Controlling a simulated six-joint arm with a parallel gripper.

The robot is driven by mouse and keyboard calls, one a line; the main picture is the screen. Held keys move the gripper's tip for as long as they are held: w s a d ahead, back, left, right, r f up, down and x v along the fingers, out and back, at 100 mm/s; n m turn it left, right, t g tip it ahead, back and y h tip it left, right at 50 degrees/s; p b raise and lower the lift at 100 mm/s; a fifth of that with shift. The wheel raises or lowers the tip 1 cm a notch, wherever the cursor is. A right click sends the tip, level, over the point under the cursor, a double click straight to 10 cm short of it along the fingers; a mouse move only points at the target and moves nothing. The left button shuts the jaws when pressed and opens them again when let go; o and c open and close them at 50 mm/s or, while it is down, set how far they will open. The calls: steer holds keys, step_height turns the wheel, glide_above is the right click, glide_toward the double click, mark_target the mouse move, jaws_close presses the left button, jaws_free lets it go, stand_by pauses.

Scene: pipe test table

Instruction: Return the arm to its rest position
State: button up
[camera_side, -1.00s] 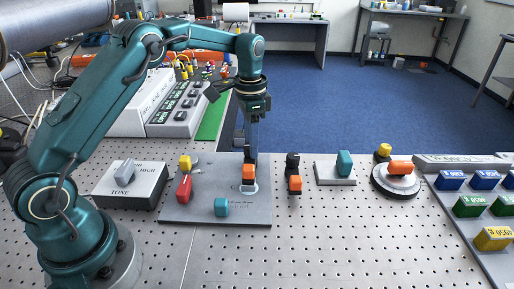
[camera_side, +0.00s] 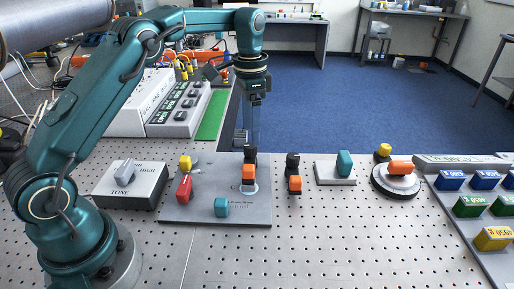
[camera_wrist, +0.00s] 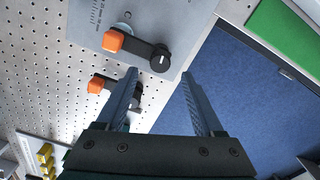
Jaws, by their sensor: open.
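My gripper (camera_side: 252,143) hangs from the teal arm, pointing down, above and behind the far edge of the grey panel (camera_side: 215,214). In the wrist view my gripper (camera_wrist: 160,80) has its two dark fingers spread with nothing between them. An orange-capped lever (camera_side: 249,172) with a black knob (camera_side: 250,151) sits on the panel near the gripper; the orange cap (camera_wrist: 113,41) also shows in the wrist view, apart from the fingers. Whether a fingertip is close to the black knob is hard to tell in the side view.
A second orange and black lever (camera_side: 294,184) stands right of the panel. Further right are a teal switch (camera_side: 344,163), a round dial (camera_side: 396,180) and a rack of coloured blocks (camera_side: 480,205). A TONE box (camera_side: 130,185) stands left. The front of the perforated table is clear.

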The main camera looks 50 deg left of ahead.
steer(key=shift+r, duration=0.4)
steer(key=shift+d+r, duration=0.1)
steer(key=shift+r, duration=0.3)
steer(key=s+d+r+t, duration=0.4)
steer(key=s+r, duration=0.5)
steer(key=r, duration=0.3)
steer(key=s+d+f+n+t, duration=0.1)
steer(key=s+f+n, duration=0.4)
steer(key=s, duration=0.8)
step_height(320, 180, down, 3)
steer(key=shift+d+r+t, duration=0.1)
steer(key=shift+d+t, duration=0.2)
steer(key=shift+d, duration=0.1)
